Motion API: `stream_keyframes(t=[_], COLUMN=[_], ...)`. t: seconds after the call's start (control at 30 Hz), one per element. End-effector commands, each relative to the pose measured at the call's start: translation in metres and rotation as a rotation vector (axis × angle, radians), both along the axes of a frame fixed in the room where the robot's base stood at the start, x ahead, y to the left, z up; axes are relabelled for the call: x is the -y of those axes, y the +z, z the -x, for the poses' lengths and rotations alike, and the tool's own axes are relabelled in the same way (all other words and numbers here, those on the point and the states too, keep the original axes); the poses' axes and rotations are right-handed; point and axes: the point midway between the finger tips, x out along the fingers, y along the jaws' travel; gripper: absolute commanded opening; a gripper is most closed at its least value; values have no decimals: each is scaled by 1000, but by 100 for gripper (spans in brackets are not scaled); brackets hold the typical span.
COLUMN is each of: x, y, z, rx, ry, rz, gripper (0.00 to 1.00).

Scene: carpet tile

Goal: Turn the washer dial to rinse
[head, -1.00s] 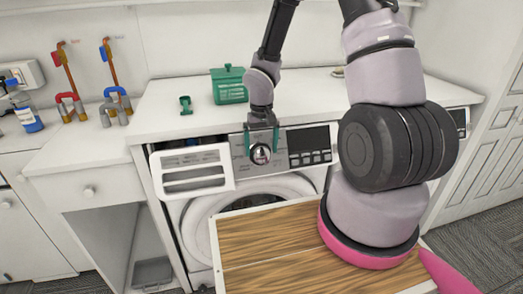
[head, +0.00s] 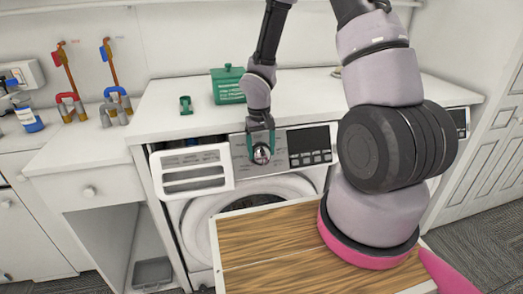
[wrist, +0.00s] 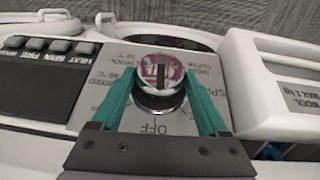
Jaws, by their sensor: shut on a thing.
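The washer dial (head: 261,155) is a round, shiny silver knob on the grey control panel of the washer (head: 240,160). In the wrist view, the dial (wrist: 158,98) has a dark line on its reflective face, and the word OFF is printed on the panel below it. Other printed labels around it are small and upside down or slanted; I cannot pick out rinse. My gripper (head: 261,147) is at the dial, its teal fingers one on each side. In the wrist view, my gripper (wrist: 160,78) is shut on the dial.
The white detergent drawer (head: 192,170) sticks out left of the dial. Buttons and a dark display (head: 308,139) lie to its right. A green box (head: 228,85) and a small green item (head: 185,105) stand on the counter (head: 160,112). A wooden board (head: 265,240) fills the foreground.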

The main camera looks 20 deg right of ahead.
Motion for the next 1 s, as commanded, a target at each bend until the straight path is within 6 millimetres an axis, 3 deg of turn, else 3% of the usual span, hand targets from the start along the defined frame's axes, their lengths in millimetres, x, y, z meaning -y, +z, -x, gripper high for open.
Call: stream_keyframes(t=[1.0], x=[-13], y=[-4], z=[3], rx=[0], ry=[304], rz=[594], gripper=[21])
